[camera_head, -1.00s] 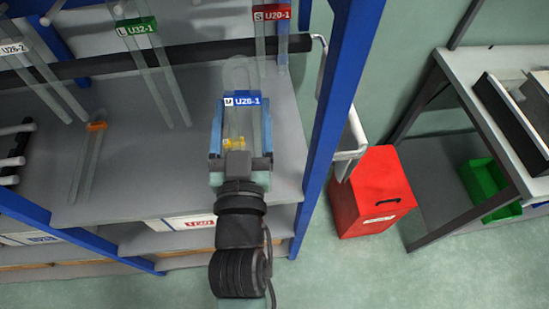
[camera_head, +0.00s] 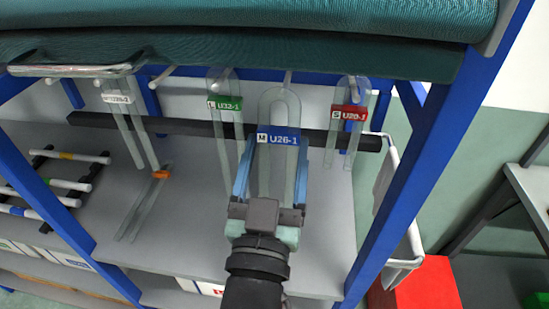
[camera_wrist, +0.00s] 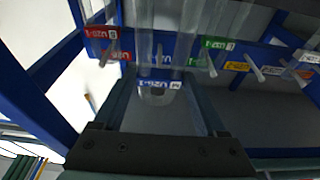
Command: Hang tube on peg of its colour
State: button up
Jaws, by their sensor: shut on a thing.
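A clear U-shaped tube with a blue U26-1 label (camera_head: 279,139) is held upright, bend up, in my gripper (camera_head: 271,178). My gripper is shut on it; its label also shows in the wrist view (camera_wrist: 159,85). In the head view the tube's bend overlaps a pale peg (camera_head: 287,78), between the green-labelled tube (camera_head: 225,104) and the red-labelled tube (camera_head: 349,113), which hang on the rack. I cannot tell the depth between bend and peg. In the wrist view a peg (camera_wrist: 160,54) appears behind the held tube, with coloured plates, such as a green plate (camera_wrist: 201,63), along the rail.
A white-labelled tube (camera_head: 118,99) hangs at the left. A tube with an orange band (camera_head: 160,175) lies on the grey shelf. A dark bar (camera_head: 185,126) runs behind the tubes. A blue post (camera_head: 420,165) and a red bin (camera_head: 425,287) are at the right.

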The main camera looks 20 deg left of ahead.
jog(key=w+a+f, duration=0.1)
jog(key=w+a, duration=0.1)
jog(key=w, duration=0.6)
jog(key=shift+w+a+f+b, duration=0.15)
jog(key=shift+b, duration=0.2)
dwell(0.5)
jog(key=shift+w+a, duration=0.1)
jog(key=shift+w, duration=0.2)
dwell(0.5)
dwell(0.5)
jog(key=o, duration=1.3)
jog(key=shift+s, duration=0.1)
jog(key=shift+r+b+v, duration=0.15)
jog(key=shift+b+v, duration=0.3)
jog(key=shift+v, duration=1.75)
jog(key=shift+r+b+v, duration=0.2)
jog(key=shift+b+v, duration=0.25)
jog(key=shift+v, duration=1.75)
jog(key=shift+s+f, duration=0.1)
jog(key=shift+s, duration=0.1)
